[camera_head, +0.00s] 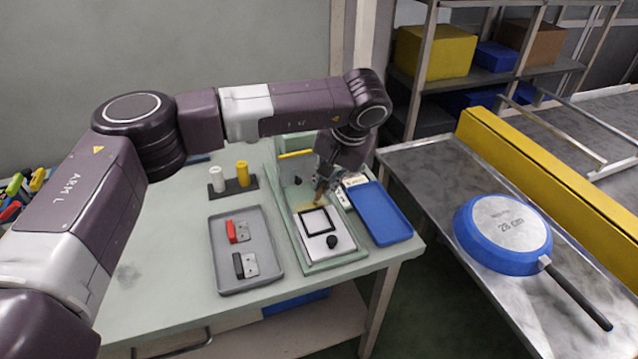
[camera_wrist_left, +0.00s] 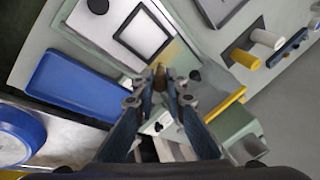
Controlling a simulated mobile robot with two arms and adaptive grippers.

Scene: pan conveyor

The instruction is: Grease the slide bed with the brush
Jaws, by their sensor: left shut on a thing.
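My left gripper (camera_head: 322,180) is over the pale green fixture on the bench and points down. It is shut on the brush (camera_head: 320,194), whose brownish end shows between the fingertips. In the left wrist view the fingers (camera_wrist_left: 160,82) close around the brush (camera_wrist_left: 159,76). The slide bed (camera_head: 284,180) is the long channel of the fixture. A yellowish patch shows on it near the brush tip. I cannot tell whether the bristles touch the bed. A white plate with a black square frame (camera_head: 314,222) and a black knob sits at the near end. My right gripper is not in view.
A grey tray (camera_head: 262,285) with a red-handled and a black-handled piece lies left of the fixture. A blue tray (camera_head: 392,222) lies right. White and yellow cylinders (camera_head: 242,173) stand behind the grey tray. A blue pan (camera_head: 502,232) rests on the metal table at right.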

